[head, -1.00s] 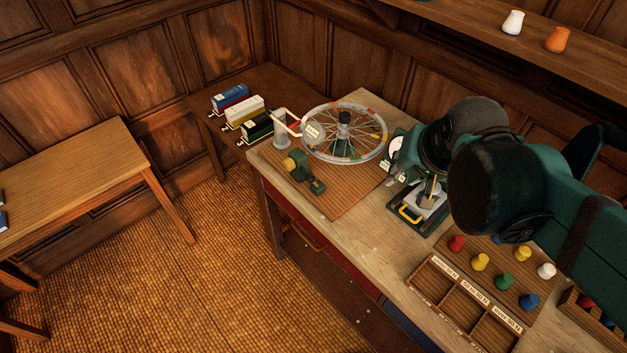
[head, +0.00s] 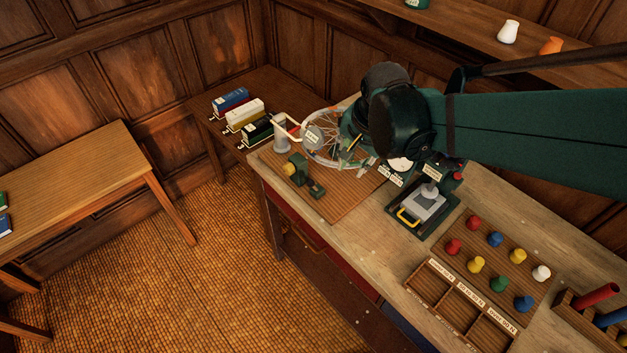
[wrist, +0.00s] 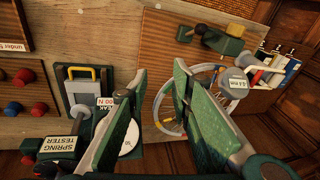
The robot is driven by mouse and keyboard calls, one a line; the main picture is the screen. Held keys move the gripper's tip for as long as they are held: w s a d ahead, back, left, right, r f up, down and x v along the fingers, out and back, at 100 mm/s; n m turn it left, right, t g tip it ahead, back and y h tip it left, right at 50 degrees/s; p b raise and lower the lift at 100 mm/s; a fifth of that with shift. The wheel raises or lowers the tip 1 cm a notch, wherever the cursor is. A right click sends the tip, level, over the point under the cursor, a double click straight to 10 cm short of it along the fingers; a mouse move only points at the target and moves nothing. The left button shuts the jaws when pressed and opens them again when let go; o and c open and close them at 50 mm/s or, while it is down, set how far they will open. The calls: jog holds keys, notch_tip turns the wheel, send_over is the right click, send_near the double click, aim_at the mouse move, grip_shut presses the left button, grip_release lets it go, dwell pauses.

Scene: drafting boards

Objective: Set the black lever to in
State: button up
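My gripper (head: 350,156) is open and empty, above the board near the right side of the spoked wheel (head: 322,153). In the wrist view its two green fingers (wrist: 160,75) stand apart with nothing between them. A small green fixture (head: 303,175) with a yellow knob stands on the board's front left part, left of my gripper. In the wrist view the fixture (wrist: 225,43) shows a dark round knob (wrist: 201,29) that may be the black lever; I cannot tell for sure, nor read its setting. No "in" mark is legible.
A spring tester (head: 424,202) with a dial stands right of the gripper. A white arm (head: 287,126) with a red band reaches over the wheel's left side. Coloured pegs and a sorting tray (head: 440,290) lie at the front right.

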aim_at(313, 186)
jog(key=shift+w+a+f+m+g+p, duration=0.35)
jog(key=shift+w+a+f+m, duration=0.35)
jog(key=shift+a+f, duration=0.95)
jog(key=shift+w+a+f+m+g+p, duration=0.35)
jog(key=shift+w+a+f+m, duration=0.25)
jog(key=shift+a+f, duration=1.05)
jog(key=shift+w+a+f+m+g+p, duration=0.35)
jog(key=shift+w+a+f+m, duration=0.55)
jog(key=shift+a, duration=1.2)
jog(key=shift+s+f+n, duration=0.15)
jog(key=shift+f+n, duration=0.15)
jog(key=shift+f, duration=0.05)
jog(key=shift+w+a+f+b, duration=0.1)
jog(key=shift+w+f+b, duration=0.05)
jog(key=shift+f, duration=1.7)
jog(key=shift+w+a+f+b, duration=0.1)
jog(key=shift+f+b, duration=0.05)
jog(key=shift+f, duration=1.7)
grip_shut()
